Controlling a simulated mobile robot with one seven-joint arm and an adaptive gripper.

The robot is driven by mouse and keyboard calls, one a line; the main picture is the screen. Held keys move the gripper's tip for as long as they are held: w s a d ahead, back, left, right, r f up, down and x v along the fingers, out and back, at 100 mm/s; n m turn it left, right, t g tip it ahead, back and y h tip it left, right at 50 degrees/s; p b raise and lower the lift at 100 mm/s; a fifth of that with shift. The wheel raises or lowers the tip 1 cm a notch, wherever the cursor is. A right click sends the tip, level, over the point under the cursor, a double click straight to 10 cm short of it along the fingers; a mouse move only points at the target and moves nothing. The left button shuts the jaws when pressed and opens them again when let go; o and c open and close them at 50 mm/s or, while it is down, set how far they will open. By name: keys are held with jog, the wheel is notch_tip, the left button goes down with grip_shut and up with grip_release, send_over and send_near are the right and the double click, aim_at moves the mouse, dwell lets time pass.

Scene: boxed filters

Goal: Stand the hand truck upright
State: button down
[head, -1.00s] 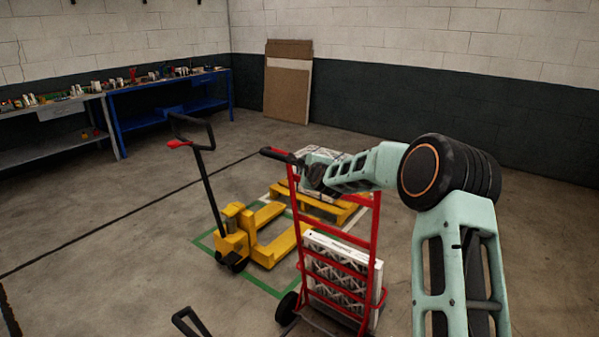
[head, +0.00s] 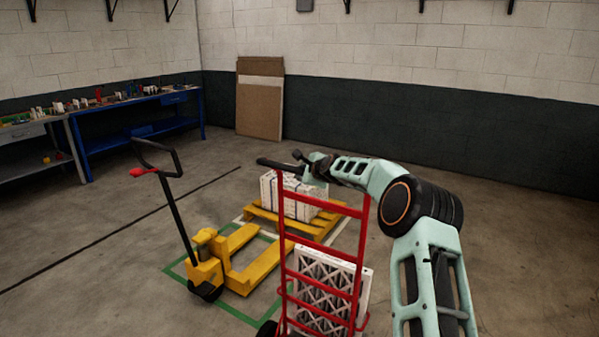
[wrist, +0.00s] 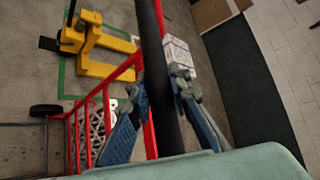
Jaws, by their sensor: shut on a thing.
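The red hand truck (head: 325,203) stands in front of me, its rails close to vertical in the head view; its foot is cut off by the picture's bottom edge. A black handle bar (head: 277,163) crosses its top. My gripper (head: 310,165) is shut on this bar near the top of the frame. In the wrist view the black bar (wrist: 160,30) runs between the two fingers of my gripper (wrist: 160,88). A white-framed boxed filter (head: 330,283) sits low on the hand truck, behind the red rails. A black wheel (wrist: 46,110) shows in the wrist view.
A yellow pallet jack (head: 206,265) stands left of the hand truck. Behind is a yellow pallet (head: 262,222) with white boxes (head: 290,196). A blue workbench (head: 140,128) and cardboard sheets (head: 260,100) stand by the walls. The floor right of my arm looks clear.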

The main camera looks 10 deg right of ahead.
jog(key=c, duration=2.2)
grip_release()
jog(key=shift+w+d+r, duration=0.3)
jog(key=shift+d+r, duration=0.25)
jog(key=shift+r, duration=0.05)
jog(key=o, duration=0.4)
jog(key=shift+w+d+f, duration=0.15)
jog(key=shift+w+f, duration=0.15)
jog(key=shift+f, duration=0.05)
jog(key=shift+o, duration=0.2)
jog(key=shift+s, duration=0.1)
jog(key=shift+s, duration=0.15)
jog(key=v, duration=1.1)
jog(key=shift+s+r, duration=0.15)
jog(key=shift+s, duration=0.25)
